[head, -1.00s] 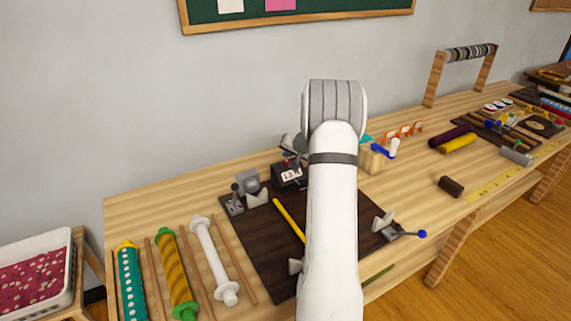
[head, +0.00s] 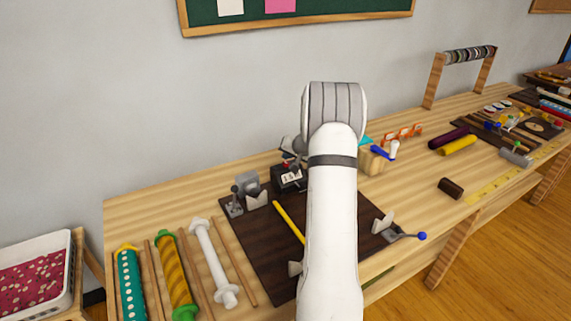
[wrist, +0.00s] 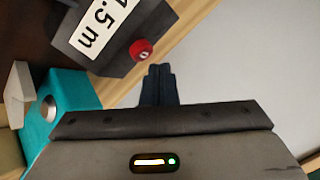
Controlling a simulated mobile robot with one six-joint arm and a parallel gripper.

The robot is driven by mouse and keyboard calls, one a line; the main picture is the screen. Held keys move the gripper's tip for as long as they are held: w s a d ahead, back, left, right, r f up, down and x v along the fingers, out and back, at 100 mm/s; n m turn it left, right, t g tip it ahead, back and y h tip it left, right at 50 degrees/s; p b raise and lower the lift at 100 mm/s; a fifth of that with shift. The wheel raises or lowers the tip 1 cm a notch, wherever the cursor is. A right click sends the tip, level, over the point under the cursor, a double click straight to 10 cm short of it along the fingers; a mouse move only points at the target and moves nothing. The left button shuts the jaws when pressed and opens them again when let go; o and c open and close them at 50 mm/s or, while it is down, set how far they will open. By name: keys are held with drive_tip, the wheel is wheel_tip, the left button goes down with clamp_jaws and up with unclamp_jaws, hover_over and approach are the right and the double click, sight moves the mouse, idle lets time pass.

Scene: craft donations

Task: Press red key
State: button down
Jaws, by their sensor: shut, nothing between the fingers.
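The red key (wrist: 141,49) is a small round button on the end of a dark box (wrist: 112,62) with a white "1.5 m" label (wrist: 98,24) in the wrist view. My gripper (wrist: 158,69) is shut and empty, its tips just right of and slightly below the key in that picture. I cannot tell whether they touch it. In the head view the dark box (head: 285,187) stands at the back of a dark mat (head: 262,246), with its white label showing. My arm covers part of the scene there, and the red key cannot be made out.
A teal block (wrist: 62,108) with a round metal spot is beside the box in the wrist view. A yellow rod (head: 288,221) and grey clamps lie on the mat. Several rolls and sticks lie to the left. The table (head: 420,213) has free wood right of the mat.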

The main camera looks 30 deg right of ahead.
sight(287, 164)
drive_tip(key=shift+f+b, duration=0.25)
drive_tip(key=shift+b, duration=0.1)
idle(0.6)
drive_tip(key=shift+f+b, duration=0.25)
drive_tip(key=shift+b, duration=0.35)
drive_tip(key=shift+f+b, duration=0.45)
drive_tip(key=shift+b, duration=0.35)
idle(0.6)
idle(0.3)
drive_tip(key=shift+r+p, duration=0.35)
drive_tip(key=shift+r, duration=0.55)
drive_tip(key=shift+r+p, duration=1.25)
drive_tip(key=shift+r, duration=1.3)
